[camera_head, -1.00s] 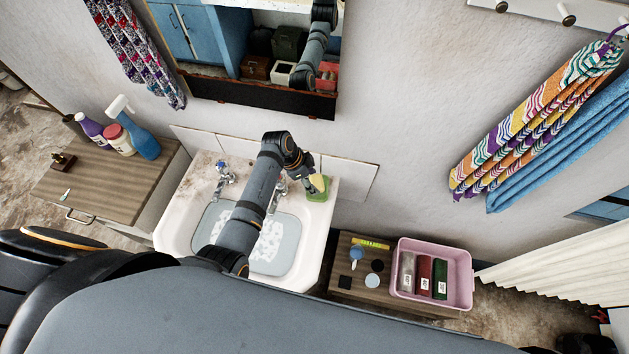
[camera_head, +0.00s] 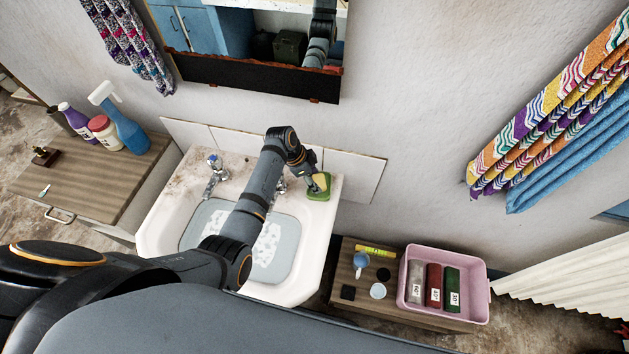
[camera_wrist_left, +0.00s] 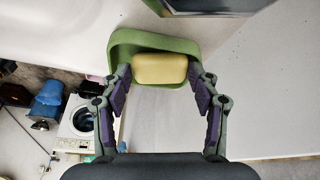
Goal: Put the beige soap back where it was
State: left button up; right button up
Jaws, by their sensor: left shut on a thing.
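The beige soap (camera_wrist_left: 160,68) is a rounded yellowish-beige block between the fingertips of my left gripper (camera_head: 318,181). The left wrist view shows both fingers of the left gripper (camera_wrist_left: 160,78) shut against the soap's sides. A green soap dish (camera_head: 320,192) sits on the right back corner of the washbasin, right under the gripper. In the left wrist view the green dish (camera_wrist_left: 125,46) frames the soap from behind; I cannot tell whether the soap touches it. My right gripper is not in view.
The white basin (camera_head: 160,228) has taps (camera_head: 214,170) at its back, with the wall and mirror behind. A wooden stand at right holds a pink crate (camera_head: 480,295), a blue cup (camera_head: 361,260) and small items. A left cabinet (camera_head: 115,180) holds several bottles.

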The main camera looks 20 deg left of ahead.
pick_arm(q)
jog(key=o, duration=1.4)
jog(key=shift+f, duration=0.1)
jog(key=shift+r, duration=0.25)
jog(key=b+v, duration=0.1)
jog(key=v, duration=1.1)
